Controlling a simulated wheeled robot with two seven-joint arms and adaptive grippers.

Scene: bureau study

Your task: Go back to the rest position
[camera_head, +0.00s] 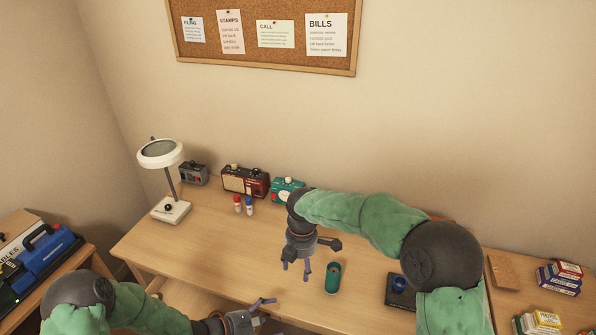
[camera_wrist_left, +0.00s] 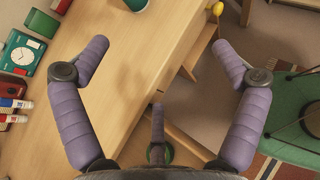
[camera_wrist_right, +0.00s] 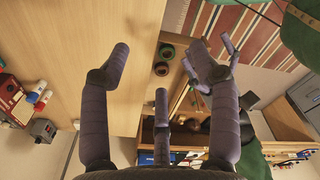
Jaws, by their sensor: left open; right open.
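My right gripper (camera_head: 296,267) hangs over the desk, pointing down, left of a green can-like cup (camera_head: 332,278). In the right wrist view its purple fingers (camera_wrist_right: 158,62) are spread with nothing between them. My left gripper (camera_head: 265,308) is at the desk's front edge, lower and nearer than the right one. In the left wrist view its fingers (camera_wrist_left: 158,55) are wide apart and empty, over the desk edge and floor. No object is held by either gripper.
The desk (camera_head: 230,255) has a white lamp (camera_head: 172,210), a red radio (camera_head: 245,181), a teal device (camera_head: 286,190) and small red and blue bottles along the back. Small boxes (camera_head: 560,278) are far right. An open drawer (camera_head: 190,298) juts out in front.

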